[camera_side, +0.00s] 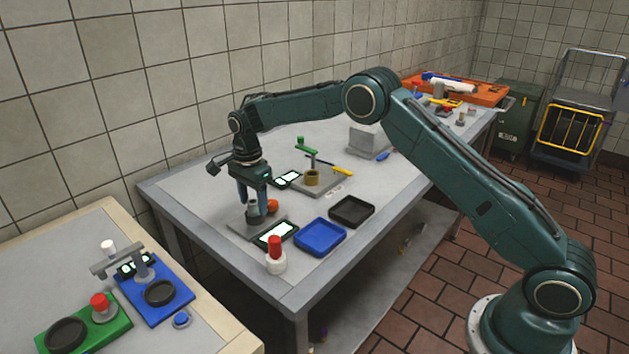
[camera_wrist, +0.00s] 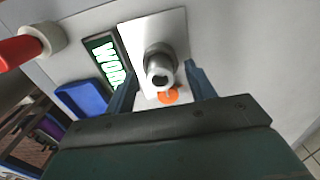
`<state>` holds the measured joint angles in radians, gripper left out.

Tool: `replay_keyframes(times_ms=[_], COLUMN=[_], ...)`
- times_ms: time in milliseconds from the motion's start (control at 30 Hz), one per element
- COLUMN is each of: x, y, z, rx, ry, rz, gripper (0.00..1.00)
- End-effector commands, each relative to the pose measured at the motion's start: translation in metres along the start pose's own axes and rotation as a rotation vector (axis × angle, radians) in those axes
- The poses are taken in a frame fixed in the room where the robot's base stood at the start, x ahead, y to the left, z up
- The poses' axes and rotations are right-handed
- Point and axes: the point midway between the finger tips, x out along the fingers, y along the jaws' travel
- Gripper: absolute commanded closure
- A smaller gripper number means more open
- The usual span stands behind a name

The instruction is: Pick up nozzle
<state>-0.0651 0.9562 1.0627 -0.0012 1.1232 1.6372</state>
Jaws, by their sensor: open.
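The nozzle appears to be a grey metal cylinder with a narrower round tip (camera_wrist: 158,64), standing on a pale metal plate (camera_wrist: 172,20) in the wrist view. In the side view, the plate (camera_side: 236,226) lies near the table's left end, and the nozzle (camera_side: 253,214) shows small and partly hidden by a finger. My gripper (camera_wrist: 162,78) is open, with one blue finger on each side of the nozzle and visible gaps between them. In the side view, my gripper (camera_side: 253,203) points down over the plate. Contact with the nozzle is not visible.
A lit display (camera_side: 276,234), a blue tray (camera_side: 320,238), a black tray (camera_side: 352,211) and a white bottle with red top (camera_side: 275,258) stand near. The table's left corner is clear.

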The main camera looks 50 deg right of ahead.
Motion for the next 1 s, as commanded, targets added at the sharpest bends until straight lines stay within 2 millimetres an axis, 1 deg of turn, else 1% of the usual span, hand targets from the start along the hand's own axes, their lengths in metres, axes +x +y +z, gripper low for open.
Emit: replay_keyframes(times_ms=[33,133,600,633,700,767,800,867,900,1000], x=[0.0041,0.0078,0.0079,0.0079,0.0079,0.0079,0.0079,0.0078,0.0078,0.0075], y=[0.0002,0.0002,0.0001,0.0001,0.0001,0.0001,0.0001,0.0001,0.0001,0.0], z=[0.0,0.0,0.0001,0.0001,0.0001,0.0001,0.0001,0.0001,0.0001,0.0001], rx=[0.0,0.0,0.0,0.0,0.0,0.0,0.0,0.0,0.0,0.0], ry=[0.0,0.0,0.0,0.0,0.0,0.0,0.0,0.0,0.0,-0.001], rz=[0.001,0.001,0.0,0.0,0.0,0.0,0.0,0.0,0.0,-0.001], gripper=[0.45,0.45,0.45,0.47,0.61,0.73,0.81,0.93,0.96,0.96])
